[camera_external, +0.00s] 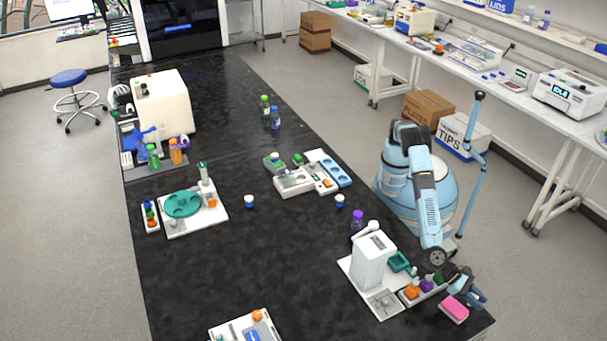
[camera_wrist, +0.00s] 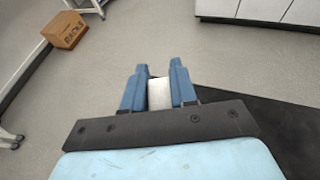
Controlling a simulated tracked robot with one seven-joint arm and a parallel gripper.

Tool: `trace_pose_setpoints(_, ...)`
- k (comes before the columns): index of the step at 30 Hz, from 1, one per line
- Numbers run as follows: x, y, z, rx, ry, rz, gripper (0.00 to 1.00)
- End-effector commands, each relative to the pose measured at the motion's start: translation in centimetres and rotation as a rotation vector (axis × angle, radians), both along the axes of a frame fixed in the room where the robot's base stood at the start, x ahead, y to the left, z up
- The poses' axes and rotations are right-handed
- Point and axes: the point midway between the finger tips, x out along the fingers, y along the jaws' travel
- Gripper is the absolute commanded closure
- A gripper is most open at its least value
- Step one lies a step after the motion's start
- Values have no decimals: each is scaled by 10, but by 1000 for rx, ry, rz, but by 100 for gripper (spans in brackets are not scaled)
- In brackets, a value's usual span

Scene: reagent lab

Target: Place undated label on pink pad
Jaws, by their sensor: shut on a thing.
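The pink pad (camera_external: 454,308) lies at the near right corner of the black bench, on a small pale base. My gripper (camera_external: 474,297) is beside and slightly above it at the bench's right edge. In the wrist view, the two blue fingers of my gripper (camera_wrist: 159,88) are shut on a flat white piece, the label (camera_wrist: 160,94). Any writing on the label cannot be read. In the external view the label cannot be made out between the fingers. I cannot tell the exact height of the gripper above the pad.
Left of the pad stands a row of small bottles with orange (camera_external: 411,292) and purple (camera_external: 427,284) caps.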

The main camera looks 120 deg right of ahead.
Motion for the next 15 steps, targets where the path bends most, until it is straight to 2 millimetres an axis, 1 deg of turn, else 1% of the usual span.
trace_pose_setpoints(3,1,1,-16,-3,2,0,100)
trace_pose_setpoints(7,1,1,-31,-3,1,-1,100)
trace_pose_setpoints(15,1,1,-33,0,0,0,100)
